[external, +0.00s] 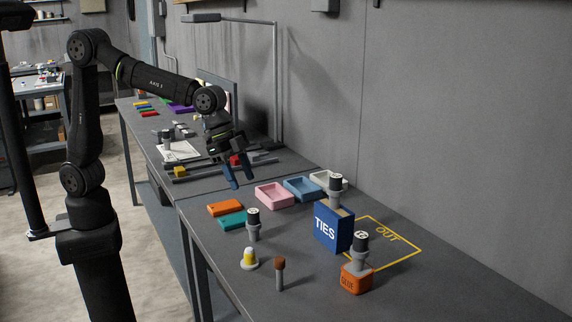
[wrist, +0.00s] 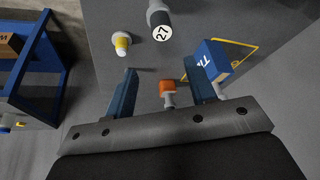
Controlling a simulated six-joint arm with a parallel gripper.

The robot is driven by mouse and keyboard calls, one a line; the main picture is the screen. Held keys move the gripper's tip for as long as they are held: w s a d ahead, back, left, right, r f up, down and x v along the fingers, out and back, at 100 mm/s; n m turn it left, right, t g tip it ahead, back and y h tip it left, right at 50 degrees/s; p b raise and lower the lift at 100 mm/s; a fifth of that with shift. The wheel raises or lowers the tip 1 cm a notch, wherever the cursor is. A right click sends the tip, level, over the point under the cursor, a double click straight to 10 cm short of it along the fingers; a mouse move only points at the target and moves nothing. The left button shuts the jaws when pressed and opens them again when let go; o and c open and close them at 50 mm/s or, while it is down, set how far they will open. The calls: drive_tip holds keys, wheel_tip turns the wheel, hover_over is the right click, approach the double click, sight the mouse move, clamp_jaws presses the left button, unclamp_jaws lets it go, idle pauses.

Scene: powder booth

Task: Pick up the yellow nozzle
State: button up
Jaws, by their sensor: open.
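The yellow nozzle (external: 250,257) stands upright on the near bench, a yellow body with a pale tip and a wide pale base. It also shows in the wrist view (wrist: 122,42), at upper left, ahead of the left finger and apart from it. My gripper (external: 240,181) hangs above the bench, up and back from the nozzle, with its blue fingers pointing down. In the wrist view my gripper (wrist: 160,72) has its fingers spread with nothing held.
A black-topped grey canister (external: 253,224) stands behind the nozzle, and a brown-topped peg (external: 280,271) stands to its right. Pink (external: 273,204), blue and white trays line the back.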

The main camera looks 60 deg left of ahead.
drive_tip(key=s+d+m+g, duration=0.1)
drive_tip(key=s+d+m, duration=0.1)
drive_tip(key=s+d, duration=0.35)
approach(248, 249)
drive_tip(key=x, duration=0.2)
drive_tip(key=a+x, duration=0.1)
drive_tip(key=x, duration=0.2)
drive_tip(key=shift+w+f, duration=0.1)
drive_tip(key=shift+w, duration=0.05)
drive_tip(key=shift+h, duration=0.3)
drive_tip(key=shift+x, duration=2.65)
drive_tip(key=shift+d, duration=0.1)
drive_tip(key=shift+c, duration=0.4)
drive_tip(key=c, duration=1)
